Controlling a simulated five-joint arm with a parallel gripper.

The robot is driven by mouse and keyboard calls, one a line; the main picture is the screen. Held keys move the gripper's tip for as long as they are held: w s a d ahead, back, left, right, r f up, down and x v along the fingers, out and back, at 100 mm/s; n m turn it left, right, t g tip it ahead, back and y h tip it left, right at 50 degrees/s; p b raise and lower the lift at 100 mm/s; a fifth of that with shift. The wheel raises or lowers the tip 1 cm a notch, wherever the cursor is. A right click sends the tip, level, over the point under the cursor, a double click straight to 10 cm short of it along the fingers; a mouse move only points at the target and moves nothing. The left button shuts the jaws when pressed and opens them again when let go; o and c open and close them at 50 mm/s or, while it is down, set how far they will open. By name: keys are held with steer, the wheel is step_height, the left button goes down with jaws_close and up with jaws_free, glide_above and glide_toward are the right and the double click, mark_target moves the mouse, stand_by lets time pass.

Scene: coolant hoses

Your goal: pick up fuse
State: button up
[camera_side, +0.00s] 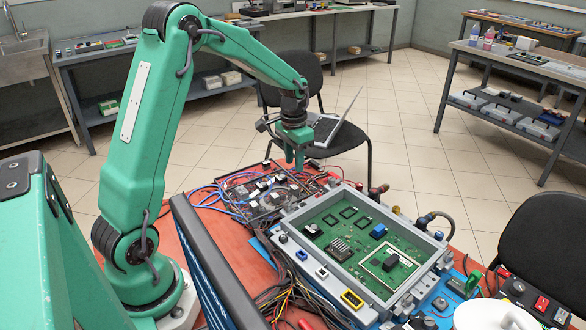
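No part is clearly recognisable as the fuse.
The grey case (360,302) has raised walls. Loose wires (283,292) run along its front left, and a black hose (441,216) curves at its right corner. A dark panel (215,265) stands at the left. A chair with a laptop (335,125) is behind the table.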

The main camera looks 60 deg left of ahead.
mark_target(295, 186)
steer(key=shift+w+a+f, duration=0.3)
steer(key=shift+a+f, duration=0.2)
steer(key=shift+f, duration=0.35)
steer(key=shift+f, duration=0.1)
steer(key=shift+f, duration=1.2)
steer(key=shift+f, duration=0.1)
steer(key=shift+d+f, duration=0.15)
steer(key=shift+f, duration=2.35)
steer(key=shift+c, duration=0.2)
jaws_close()
